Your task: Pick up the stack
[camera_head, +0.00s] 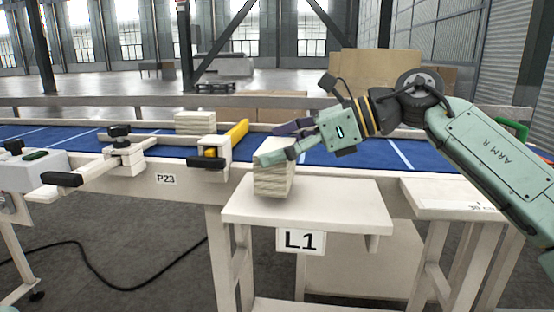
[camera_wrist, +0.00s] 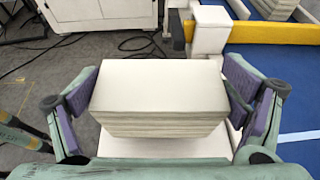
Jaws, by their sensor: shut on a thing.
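The stack (camera_head: 272,181) is a block of many thin cream sheets at the left part of the small white table marked L1 (camera_head: 345,207). The wrist view shows its flat top and layered front side (camera_wrist: 160,97). My gripper (camera_head: 272,143) reaches in from the right and is shut on the stack, with a purple-padded finger at either side; it also shows in the wrist view (camera_wrist: 160,100). In the head view I cannot tell whether the stack's underside touches the table top. The stack looks level.
A blue conveyor (camera_head: 410,150) with white cross lines runs behind the table. Another pale stack (camera_head: 195,123) is on it, near a yellow bar (camera_head: 228,138). White clamp-like fixtures (camera_head: 125,155) stand along the conveyor's front edge at left. A black cable lies on the floor.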

